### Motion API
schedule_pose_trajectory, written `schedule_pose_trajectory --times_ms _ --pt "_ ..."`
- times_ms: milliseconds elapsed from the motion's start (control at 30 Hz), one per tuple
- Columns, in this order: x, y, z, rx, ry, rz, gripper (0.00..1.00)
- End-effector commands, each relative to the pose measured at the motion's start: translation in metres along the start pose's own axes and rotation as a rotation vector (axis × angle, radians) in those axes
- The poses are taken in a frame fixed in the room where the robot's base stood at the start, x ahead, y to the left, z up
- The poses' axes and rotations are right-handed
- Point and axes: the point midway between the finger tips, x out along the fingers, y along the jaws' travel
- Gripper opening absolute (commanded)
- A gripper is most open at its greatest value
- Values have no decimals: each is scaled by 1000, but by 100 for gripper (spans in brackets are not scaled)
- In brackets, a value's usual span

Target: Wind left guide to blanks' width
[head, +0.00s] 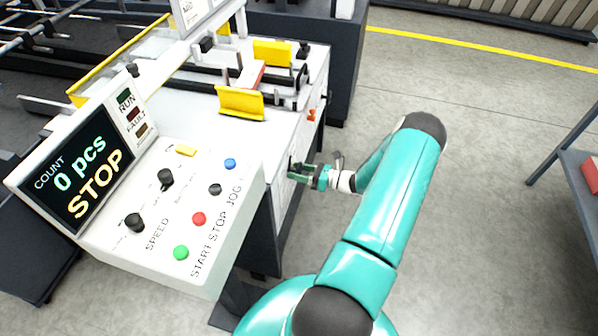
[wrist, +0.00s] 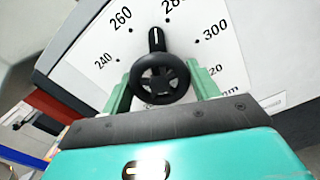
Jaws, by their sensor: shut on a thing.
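A black handwheel (wrist: 160,78) with a spoked face sits on a white dial plate (wrist: 92,62) in the wrist view. The scale shows 240, 260, 280, 300 and 320 mm. A black pointer (wrist: 156,39) with a white line stands between 260 and 280. My gripper (wrist: 160,88) has one green finger on each side of the wheel and is shut on it. In the head view my gripper (head: 303,174) is at the machine's side; the wheel is mostly hidden there. Two yellow guide plates (head: 240,102) (head: 272,52) stand on the machine, with a reddish-brown stack of blanks (head: 250,75) between them.
The control panel (head: 190,215) is left of my arm. Its display (head: 80,170) reads 0 pcs and STOP. The grey floor (head: 480,130) right of my arm is clear. A shelf with a red item (head: 590,172) stands at the right edge.

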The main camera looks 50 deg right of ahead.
Motion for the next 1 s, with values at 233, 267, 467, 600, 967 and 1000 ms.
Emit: schedule_pose_trajectory --times_ms 233,267,467,600,967,1000 --pt "-1 0 0 -231 0 -1 38" --pt "-1 0 0 -259 0 -1 38" --pt "-1 -1 -1 -449 1 -1 38" --pt "-1 -1 -1 -582 2 -1 38" --pt "-1 -2 0 -924 1 -2 38" --pt "-2 -2 0 -962 2 -2 38"
